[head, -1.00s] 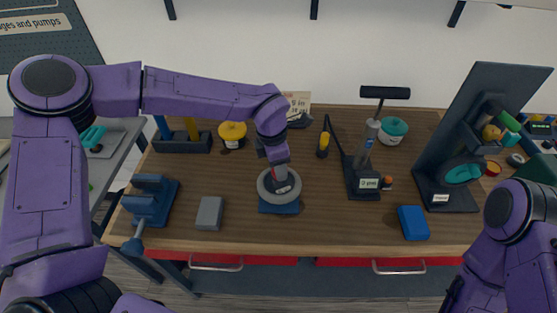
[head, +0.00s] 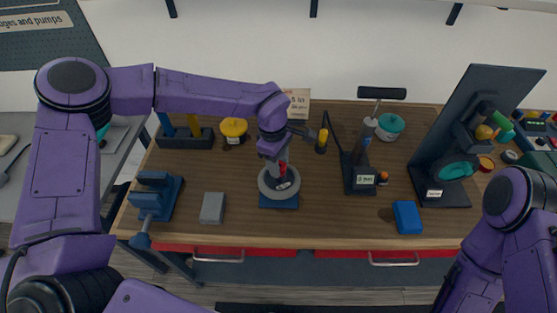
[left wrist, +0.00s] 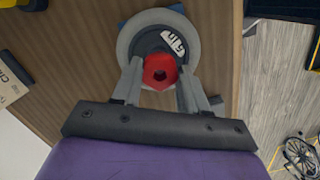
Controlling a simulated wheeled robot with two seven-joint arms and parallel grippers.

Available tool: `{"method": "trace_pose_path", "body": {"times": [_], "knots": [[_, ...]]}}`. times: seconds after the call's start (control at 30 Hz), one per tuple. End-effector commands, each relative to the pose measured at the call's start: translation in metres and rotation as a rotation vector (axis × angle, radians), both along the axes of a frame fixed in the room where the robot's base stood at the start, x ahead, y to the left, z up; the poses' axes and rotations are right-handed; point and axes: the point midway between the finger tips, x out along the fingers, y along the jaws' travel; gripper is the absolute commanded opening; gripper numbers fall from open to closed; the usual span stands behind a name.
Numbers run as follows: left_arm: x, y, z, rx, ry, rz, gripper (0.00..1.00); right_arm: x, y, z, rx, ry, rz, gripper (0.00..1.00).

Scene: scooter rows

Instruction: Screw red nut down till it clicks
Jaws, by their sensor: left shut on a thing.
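The red nut (head: 283,168) sits over the middle of a round grey wheel (head: 266,188) on a blue base (head: 279,203) on the bench. In the left wrist view the nut (left wrist: 160,70) is a red ring with a dark hole, over the wheel's dark hub, which has a white label (left wrist: 173,43). My left gripper (head: 279,163) points down at the wheel; in the left wrist view its two fingers (left wrist: 160,80) close on the nut from both sides. The fingers hide part of the wheel. My right arm shows at the right edge; its gripper is out of view.
A blue vise (head: 155,197) and a grey block (head: 212,208) stand left of the wheel. A yellow-topped pot (head: 233,128) and a small yellow-topped bottle (head: 322,140) are behind it. A hand pump (head: 362,160) and a blue block (head: 407,217) stand to the right.

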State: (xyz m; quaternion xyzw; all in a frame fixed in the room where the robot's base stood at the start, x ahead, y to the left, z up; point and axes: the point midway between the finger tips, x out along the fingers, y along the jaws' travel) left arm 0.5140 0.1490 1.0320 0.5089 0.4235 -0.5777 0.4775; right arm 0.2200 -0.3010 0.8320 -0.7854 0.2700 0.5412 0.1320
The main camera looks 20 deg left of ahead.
Motion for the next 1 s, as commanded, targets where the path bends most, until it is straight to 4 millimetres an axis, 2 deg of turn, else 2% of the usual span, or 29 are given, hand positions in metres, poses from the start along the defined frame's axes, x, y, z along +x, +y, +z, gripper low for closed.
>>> {"method": "trace_pose_path", "body": {"times": [0.1,0.2,0.3,0.47,0.5,0.6,0.87,1.0], "knots": [[-0.002,-0.001,0.000,-0.001,0.006,-0.228,0.14,0.000,0.000,0.000,0.000,0.000,0.000,0.43],[-0.001,-0.001,0.000,-0.001,0.005,-0.384,0.14,0.000,0.000,0.000,0.000,0.000,0.000,0.43],[-0.002,-0.001,0.000,-0.002,0.005,-0.452,0.14,0.000,0.000,0.000,0.000,0.000,0.000,0.43],[-0.002,-0.001,0.000,-0.003,0.005,-0.456,0.14,0.000,0.000,0.000,0.000,0.000,0.000,0.43],[-0.002,-0.001,0.000,-0.003,0.005,-0.455,0.46,0.000,0.000,0.000,0.000,0.000,0.000,0.43],[-0.002,-0.001,0.000,-0.002,0.004,-0.454,0.73,0.000,0.000,0.000,0.000,0.000,0.000,0.43],[-0.001,0.000,0.000,0.000,0.001,-0.453,0.73,0.000,0.000,0.000,0.000,0.000,0.000,0.43],[0.001,0.001,0.013,0.000,-0.003,-0.452,0.73,0.000,0.000,-0.008,0.000,0.000,0.000,0.43]]}}
